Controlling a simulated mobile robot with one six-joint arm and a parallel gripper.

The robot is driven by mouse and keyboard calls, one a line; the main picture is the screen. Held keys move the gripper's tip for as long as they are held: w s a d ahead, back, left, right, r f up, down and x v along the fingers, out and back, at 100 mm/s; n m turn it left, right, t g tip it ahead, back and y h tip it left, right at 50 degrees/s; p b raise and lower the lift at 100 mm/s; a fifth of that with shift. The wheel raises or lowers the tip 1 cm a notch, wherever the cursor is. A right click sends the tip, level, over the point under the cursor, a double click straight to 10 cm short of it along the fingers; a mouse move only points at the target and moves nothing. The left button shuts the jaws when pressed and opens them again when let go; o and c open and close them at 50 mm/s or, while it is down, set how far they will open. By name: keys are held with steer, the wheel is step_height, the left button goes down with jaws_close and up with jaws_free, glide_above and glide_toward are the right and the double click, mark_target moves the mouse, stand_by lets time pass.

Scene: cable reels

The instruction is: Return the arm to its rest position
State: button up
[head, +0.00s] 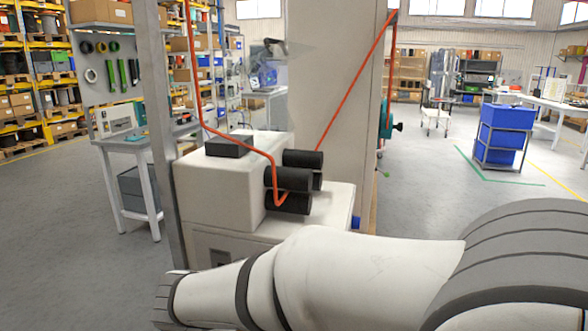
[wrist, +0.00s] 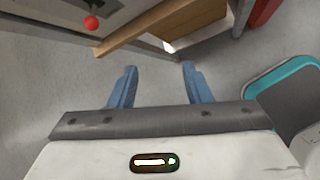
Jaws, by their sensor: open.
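In the wrist view my gripper (wrist: 158,72) shows two blue fingers spread apart, with bare grey floor between and beyond them. It is open and holds nothing. In the head view my white arm stretches from the lower right across the bottom toward the left. The gripper itself is not clearly seen in the head view.
A white machine (head: 222,185) with black rollers (head: 290,180) and an orange cable (head: 236,140) stands just beyond my arm. A workbench (head: 140,145) stands at the left. Blue bins (head: 500,135) stand at the right. In the wrist view a wooden board (wrist: 165,25) lies ahead of the fingers.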

steer(key=s+d+m+g+h, duration=0.2)
steer(key=s+d+m+g, duration=0.1)
steer(key=d+m, duration=1.45)
steer(key=s+d+m+g+y, duration=0.1)
steer(key=s+d+m+y, duration=0.1)
steer(key=s+d+m, duration=0.6)
steer(key=d+m, duration=0.2)
steer(key=d, duration=0.1)
steer(key=shift+s+d+g, duration=0.15)
steer(key=shift+g, duration=0.25)
steer(key=shift+s+d+m, duration=0.25)
steer(key=shift+s+m, duration=0.1)
steer(key=shift+m, duration=0.2)
steer(key=shift+c, duration=0.2)
steer(key=shift+f, duration=0.1)
steer(key=shift+c, duration=0.7)
